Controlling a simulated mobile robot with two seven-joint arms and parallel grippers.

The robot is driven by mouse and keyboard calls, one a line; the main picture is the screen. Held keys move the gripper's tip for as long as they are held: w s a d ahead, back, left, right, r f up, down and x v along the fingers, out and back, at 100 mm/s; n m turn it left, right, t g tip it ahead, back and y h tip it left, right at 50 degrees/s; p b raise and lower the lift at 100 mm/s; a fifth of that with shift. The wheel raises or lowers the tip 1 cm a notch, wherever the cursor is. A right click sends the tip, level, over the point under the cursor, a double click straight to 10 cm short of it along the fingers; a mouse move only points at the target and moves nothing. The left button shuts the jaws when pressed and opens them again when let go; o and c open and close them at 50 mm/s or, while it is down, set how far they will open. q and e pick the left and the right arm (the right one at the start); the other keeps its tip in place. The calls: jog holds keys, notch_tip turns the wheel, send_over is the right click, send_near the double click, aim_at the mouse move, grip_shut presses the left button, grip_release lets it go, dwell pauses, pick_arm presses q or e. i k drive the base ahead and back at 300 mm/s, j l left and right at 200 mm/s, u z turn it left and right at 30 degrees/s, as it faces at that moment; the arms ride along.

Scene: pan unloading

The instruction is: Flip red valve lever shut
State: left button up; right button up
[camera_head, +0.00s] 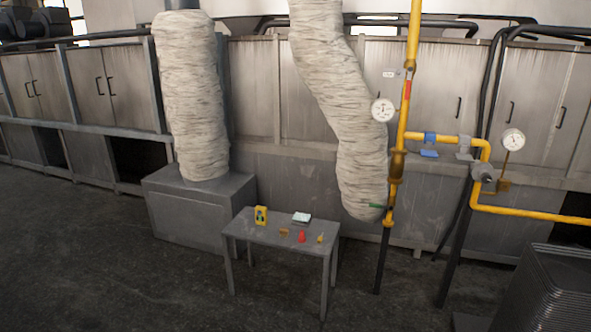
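A narrow red piece (408,88), which looks like the red valve lever, lies upright along the vertical yellow pipe (413,35), just above and right of a round gauge (383,109). It is small, and I cannot make out its pivot clearly. A blue lever or valve part (429,153) sits on the horizontal yellow pipe to the right. A green lever (376,205) sticks out to the left low on the vertical pipe. Neither of my grippers is in view.
A small grey table (253,229) stands in front of the pipes, with a yellow box (261,215), a pale device (302,218) and a red item (301,237) on it. A dark ribbed block (550,290) stands at the lower right. Floor is clear at left.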

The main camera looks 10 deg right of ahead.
aim_at(410, 69)
jog(key=i+l+z, duration=0.3)
jog(key=i+z, duration=0.65)
jog(key=i, duration=0.2)
